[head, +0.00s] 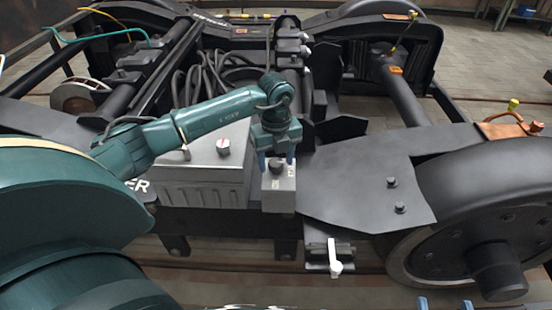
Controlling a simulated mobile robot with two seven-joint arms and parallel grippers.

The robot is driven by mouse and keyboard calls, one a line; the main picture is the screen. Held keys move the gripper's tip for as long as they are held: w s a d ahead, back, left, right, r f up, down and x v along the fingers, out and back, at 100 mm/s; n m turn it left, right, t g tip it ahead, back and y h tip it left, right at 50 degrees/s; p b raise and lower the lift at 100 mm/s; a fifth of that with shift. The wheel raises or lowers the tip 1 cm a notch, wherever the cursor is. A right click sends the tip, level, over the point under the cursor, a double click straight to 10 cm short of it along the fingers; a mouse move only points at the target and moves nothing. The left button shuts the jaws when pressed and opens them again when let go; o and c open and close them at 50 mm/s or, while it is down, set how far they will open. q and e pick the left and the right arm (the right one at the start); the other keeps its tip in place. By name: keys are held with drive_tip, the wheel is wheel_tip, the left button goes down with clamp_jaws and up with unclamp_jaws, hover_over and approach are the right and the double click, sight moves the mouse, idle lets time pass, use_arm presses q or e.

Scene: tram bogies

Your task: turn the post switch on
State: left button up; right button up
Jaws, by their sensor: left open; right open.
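A small grey post box (279,198) with a dark round knob (276,167) on top stands in the middle of the head view; I take it for the post switch. My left gripper (277,158) points down over it, open, with one blue fingertip on either side of the knob. The gripper partly hides the knob, so I cannot tell whether the fingers touch it or which way it is set. My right gripper (445,304) shows only as two blue fingertips at the bottom edge, apart and empty.
A white lever (335,258) hangs below right. A big dark wheel (480,215) fills the right. Black cables (205,80) lie behind my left arm.

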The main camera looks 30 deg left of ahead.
use_arm(q)
drive_tip(key=c, duration=1)
drive_tip(key=shift+o, duration=0.2)
drive_tip(key=shift+m, duration=0.3)
drive_tip(key=m+p, duration=0.1)
drive_tip(key=m, duration=0.2)
drive_tip(key=shift+r+m, duration=0.1)
drive_tip(key=shift+m, duration=0.3)
drive_tip(key=m+p, duration=0.1)
drive_tip(key=m, duration=0.3)
drive_tip(key=shift+m, duration=0.3)
drive_tip(key=m, duration=0.4)
drive_tip(key=shift+m, duration=2.4)
use_arm(e)
drive_tip(key=shift+s+d+m+g+h, duration=0.25)
drive_tip(key=shift+s+g+h, duration=0.2)
drive_tip(key=shift+g, duration=0.45)
drive_tip(key=shift+y, duration=0.25)
use_arm(q)
drive_tip(key=o, duration=1)
drive_tip(key=shift+c, duration=0.2)
